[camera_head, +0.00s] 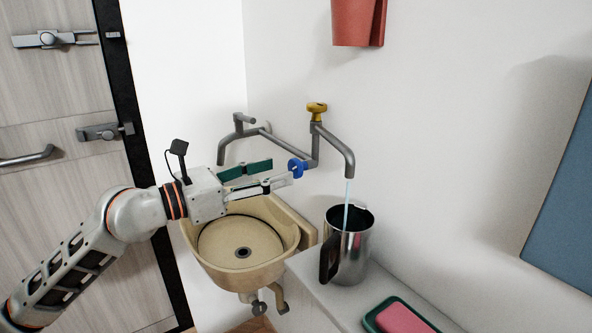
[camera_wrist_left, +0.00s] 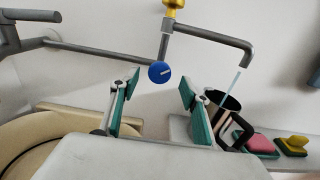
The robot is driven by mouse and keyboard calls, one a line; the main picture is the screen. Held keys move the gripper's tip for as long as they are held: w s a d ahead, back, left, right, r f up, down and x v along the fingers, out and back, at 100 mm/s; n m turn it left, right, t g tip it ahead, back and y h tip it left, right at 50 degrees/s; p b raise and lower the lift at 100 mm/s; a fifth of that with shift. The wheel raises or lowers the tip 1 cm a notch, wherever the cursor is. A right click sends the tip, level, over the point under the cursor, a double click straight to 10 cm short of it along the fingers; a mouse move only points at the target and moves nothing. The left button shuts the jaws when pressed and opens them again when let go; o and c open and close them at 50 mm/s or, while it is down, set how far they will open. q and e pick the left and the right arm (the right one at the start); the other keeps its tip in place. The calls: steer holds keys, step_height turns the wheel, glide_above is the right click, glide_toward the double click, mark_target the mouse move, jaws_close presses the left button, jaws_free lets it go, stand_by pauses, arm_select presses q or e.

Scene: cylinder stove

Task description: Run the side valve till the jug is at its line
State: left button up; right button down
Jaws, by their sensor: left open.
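The blue side valve (camera_head: 296,168) sits low on the grey pipe; it also shows in the left wrist view (camera_wrist_left: 159,72), with a pale bar on its face. My left gripper (camera_head: 277,173) is open and empty, its fingertips just short of the valve, which appears between the fingers in the left wrist view. The steel jug (camera_head: 355,245) with a dark handle stands upright on the white ledge under the right spout (camera_head: 349,165). A thin stream of water (camera_head: 346,205) runs from the spout into the jug. I cannot make out the water level or the line.
A yellow knob (camera_head: 316,107) tops the pipe. A beige basin (camera_head: 240,245) is below my left gripper, with another spout (camera_head: 223,150) above it. A pink sponge in a green dish (camera_head: 400,317) lies on the ledge near the jug. A red holder (camera_head: 357,22) hangs above.

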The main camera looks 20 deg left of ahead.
mark_target(292, 167)
arm_select(q)
steer(key=x, duration=0.6)
steer(key=c, duration=1.1)
